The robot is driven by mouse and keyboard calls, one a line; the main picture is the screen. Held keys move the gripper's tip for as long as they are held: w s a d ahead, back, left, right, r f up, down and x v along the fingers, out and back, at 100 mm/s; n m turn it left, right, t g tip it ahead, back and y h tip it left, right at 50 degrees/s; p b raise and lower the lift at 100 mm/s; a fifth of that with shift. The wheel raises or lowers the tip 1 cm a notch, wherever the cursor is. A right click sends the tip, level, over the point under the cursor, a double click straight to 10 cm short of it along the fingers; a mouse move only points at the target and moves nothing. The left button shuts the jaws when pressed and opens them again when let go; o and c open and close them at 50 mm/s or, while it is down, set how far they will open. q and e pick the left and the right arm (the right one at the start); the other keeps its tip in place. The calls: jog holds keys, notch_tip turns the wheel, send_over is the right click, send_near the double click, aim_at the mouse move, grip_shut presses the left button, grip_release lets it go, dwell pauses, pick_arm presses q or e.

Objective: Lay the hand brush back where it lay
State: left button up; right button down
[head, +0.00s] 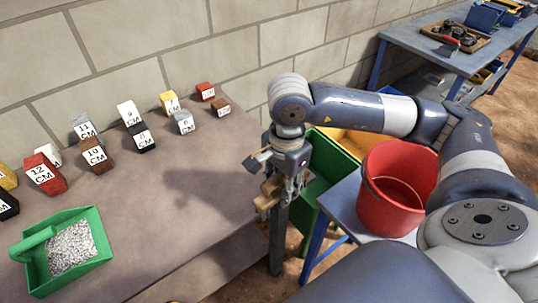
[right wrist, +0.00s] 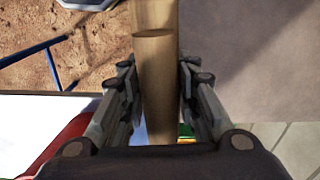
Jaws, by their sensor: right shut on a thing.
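My right gripper (head: 282,187) is at the right edge of the workbench in the head view. It is shut on the hand brush (head: 268,195), of which only a small wooden part shows there. In the right wrist view the brush's pale wooden handle (right wrist: 155,55) runs lengthwise between the two fingers of that gripper (right wrist: 157,80). The bristles cannot be made out in either view. The brown-grey workbench (head: 185,215) lies to the left of the gripper. My left gripper is not in view.
A green scoop of gravel (head: 98,224) and several numbered blocks (head: 45,178) stand on the workbench. Its right middle part is clear. A red bucket (head: 385,200) on a blue stand (head: 343,208) and a green bin (head: 330,160) are to the right.

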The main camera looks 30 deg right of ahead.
jog(key=shift+w+d+f+m, duration=0.15)
jog(key=shift+d+f+m, duration=0.1)
jog(key=shift+m, duration=0.15)
jog(key=shift+w+d+r, duration=0.1)
jog(key=shift+w+d, duration=0.05)
jog(key=shift+w, duration=0.2)
jog(key=w+d+p, duration=0.1)
jog(key=w+d, duration=0.1)
jog(key=w, duration=0.2)
jog(key=w+d+p, duration=0.1)
jog(key=w, duration=0.3)
jog(key=w+d+f+p, duration=0.1)
jog(key=w+d+p, duration=0.1)
jog(key=w, duration=0.2)
jog(key=shift+w+d+f, duration=0.1)
jog(key=shift+w+d, duration=0.05)
jog(key=shift+d, duration=0.2)
jog(key=shift+w+d+f, duration=0.1)
jog(key=shift+w+d, duration=0.3)
jog(key=shift+w, duration=0.35)
notch_tip(320, 180, down, 3)
jog(key=shift+f+p, duration=0.1)
jog(key=shift+p, duration=0.95)
jog(key=shift+f, duration=0.25)
